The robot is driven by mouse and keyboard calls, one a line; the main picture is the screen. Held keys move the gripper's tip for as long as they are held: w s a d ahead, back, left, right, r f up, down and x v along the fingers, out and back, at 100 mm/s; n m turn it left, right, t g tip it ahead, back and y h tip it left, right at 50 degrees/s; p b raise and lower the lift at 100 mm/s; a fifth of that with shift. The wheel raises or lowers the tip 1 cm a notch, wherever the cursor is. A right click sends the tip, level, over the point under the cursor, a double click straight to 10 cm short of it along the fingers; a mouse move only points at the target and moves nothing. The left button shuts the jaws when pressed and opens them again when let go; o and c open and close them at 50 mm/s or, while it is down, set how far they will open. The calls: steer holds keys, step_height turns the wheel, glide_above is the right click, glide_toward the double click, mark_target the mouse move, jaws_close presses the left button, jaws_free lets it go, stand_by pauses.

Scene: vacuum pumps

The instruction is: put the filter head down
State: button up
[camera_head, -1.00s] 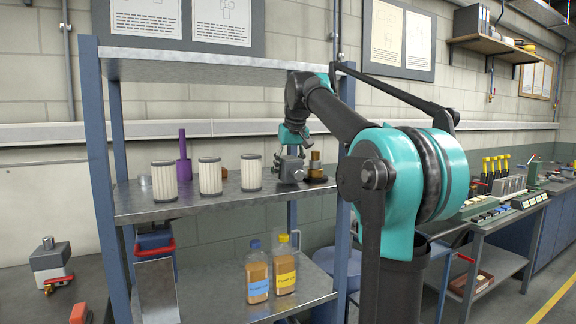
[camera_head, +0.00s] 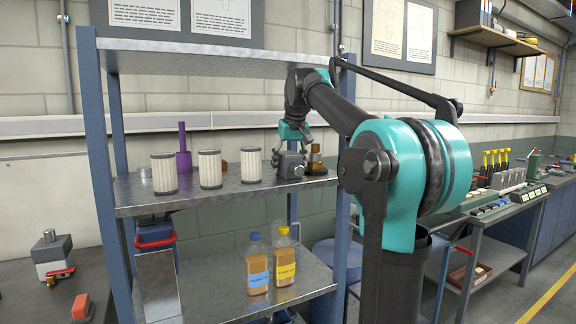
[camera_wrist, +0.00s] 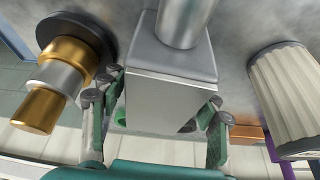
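The filter head, a grey metal block with a round stub (camera_head: 291,164), stands on the middle shelf (camera_head: 225,197) between a white pleated filter and a brass fitting. In the wrist view the filter head (camera_wrist: 170,85) fills the middle. My gripper (camera_head: 296,137) is just above and behind it in the head view. In the wrist view my gripper (camera_wrist: 160,112) has its green fingers spread on both sides of the block, with small gaps, so it looks open. The block's underside contact is partly hidden.
The brass fitting on a dark base (camera_head: 316,162) stands close on the right; it also shows in the wrist view (camera_wrist: 58,80). Several pleated filters (camera_head: 251,167) and a purple part (camera_head: 183,158) stand left. Two bottles (camera_head: 270,262) are on the lower shelf.

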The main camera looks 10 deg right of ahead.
mark_target(290, 153)
steer(key=shift+o, duration=0.9)
steer(key=shift+s+r, duration=0.15)
steer(key=shift+r, duration=0.25)
steer(key=shift+v, duration=1.25)
steer(key=s+d, duration=0.2)
steer(key=s, duration=0.9)
steer(key=shift+s+f, duration=0.2)
steer(key=shift+s, duration=0.15)
jaws_close()
